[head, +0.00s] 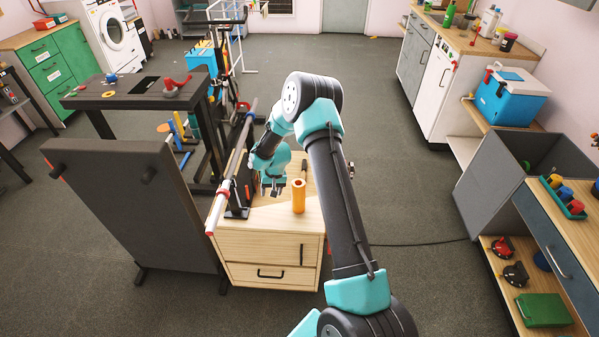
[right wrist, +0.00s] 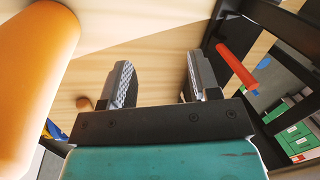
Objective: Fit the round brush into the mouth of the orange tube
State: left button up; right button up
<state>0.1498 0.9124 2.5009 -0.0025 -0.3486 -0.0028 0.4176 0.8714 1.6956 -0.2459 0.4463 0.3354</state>
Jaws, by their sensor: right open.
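The orange tube (head: 299,196) stands upright on the light wood cabinet top, with its dark mouth facing up. In the right wrist view the tube (right wrist: 35,70) fills the left side, close to the camera. My right gripper (head: 270,190) is low over the cabinet top, left of the tube. In the right wrist view its two fingers (right wrist: 160,85) are apart with nothing between them. A small brown rounded piece (right wrist: 84,103) shows just left of the left finger; I cannot tell whether it is the round brush. I cannot clearly make out the brush. My left gripper is not in view.
A black stand (head: 237,211) is at the cabinet top's left edge, near a long red-and-white pole (head: 226,182). A red rod (right wrist: 237,67) shows right of my fingers. A dark upright panel (head: 130,200) stands left of the cabinet.

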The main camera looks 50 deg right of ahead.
jog(key=d+r+m, duration=0.1)
jog(key=d+r, duration=0.2)
jog(key=d, duration=0.4)
jog(key=w+d+r+m+h, duration=0.1)
jog(key=d+r, duration=0.3)
jog(key=d, duration=0.2)
jog(key=w+d+r+m+g+h, duration=0.1)
jog(key=d+r, duration=0.2)
jog(key=d, duration=0.4)
jog(key=shift+d+r+m, duration=0.15)
jog(key=shift+d+m, duration=0.15)
notch_tip(320, 180, down, 12)
jog(key=shift+f, duration=0.1)
jog(key=shift+s+f, duration=0.1)
jog(key=shift+f, duration=2.5)
jog(key=shift+c, duration=0.5)
